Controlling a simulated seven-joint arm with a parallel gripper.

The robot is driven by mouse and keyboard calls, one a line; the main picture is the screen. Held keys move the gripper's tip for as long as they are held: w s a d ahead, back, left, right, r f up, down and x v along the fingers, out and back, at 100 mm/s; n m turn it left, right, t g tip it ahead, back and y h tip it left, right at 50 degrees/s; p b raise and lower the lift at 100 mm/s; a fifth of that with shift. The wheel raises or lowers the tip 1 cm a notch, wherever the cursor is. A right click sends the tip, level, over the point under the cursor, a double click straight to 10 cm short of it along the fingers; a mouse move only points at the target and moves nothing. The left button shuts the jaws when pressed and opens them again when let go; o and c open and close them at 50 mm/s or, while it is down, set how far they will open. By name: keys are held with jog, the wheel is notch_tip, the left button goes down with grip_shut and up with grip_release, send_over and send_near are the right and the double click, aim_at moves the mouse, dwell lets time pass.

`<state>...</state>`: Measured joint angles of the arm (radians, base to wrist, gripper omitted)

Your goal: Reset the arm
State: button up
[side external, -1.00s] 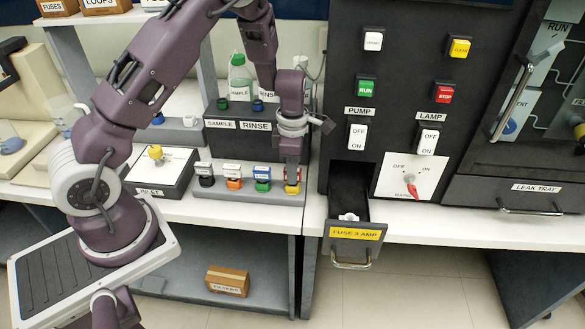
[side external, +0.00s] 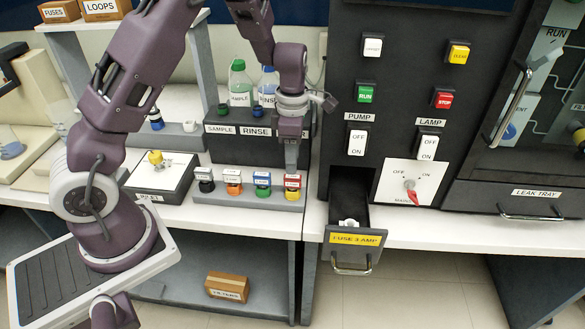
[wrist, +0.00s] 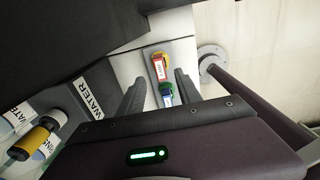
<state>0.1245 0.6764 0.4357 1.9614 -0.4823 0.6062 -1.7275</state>
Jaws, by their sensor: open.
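My gripper (side external: 291,165) points down above the right end of a low grey rack. In the wrist view its two dark fingers (wrist: 158,92) stand apart with nothing held between them. Below it, a red-topped column with a yellow base (side external: 292,187) stands in the rack, and it also shows beyond the fingers in the wrist view (wrist: 159,66). An orange column (side external: 233,182) and a black column (side external: 205,180) stand farther left.
A fuse drawer (side external: 354,238) juts open to the right of the rack. The sample and rinse bottles (side external: 240,82) stand behind my gripper on a dark stand. The inlet box (side external: 160,177) is left of the rack. An open-fronted shelf lies below the bench.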

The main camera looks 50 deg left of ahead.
jog(key=shift+r, duration=0.1)
jog(key=s+d+r+m+t+h, duration=0.1)
jog(key=s+d+r+m, duration=0.2)
jog(key=s+r+m, duration=0.35)
jog(key=s+d+r+m+t+h, duration=0.15)
jog(key=s+d+r+m, duration=0.25)
jog(key=r+m, duration=0.5)
jog(key=s+r+m+t+y, duration=0.1)
jog(key=s+r+m, duration=0.1)
jog(key=s+m, duration=0.3)
jog(key=s+r+m+t+y, duration=0.1)
jog(key=s+r+m+t, duration=0.1)
jog(key=s+m, duration=0.4)
jog(key=s+r, duration=0.1)
jog(key=s, duration=0.2)
jog(key=shift+d+r, duration=0.2)
jog(key=shift+r, duration=0.15)
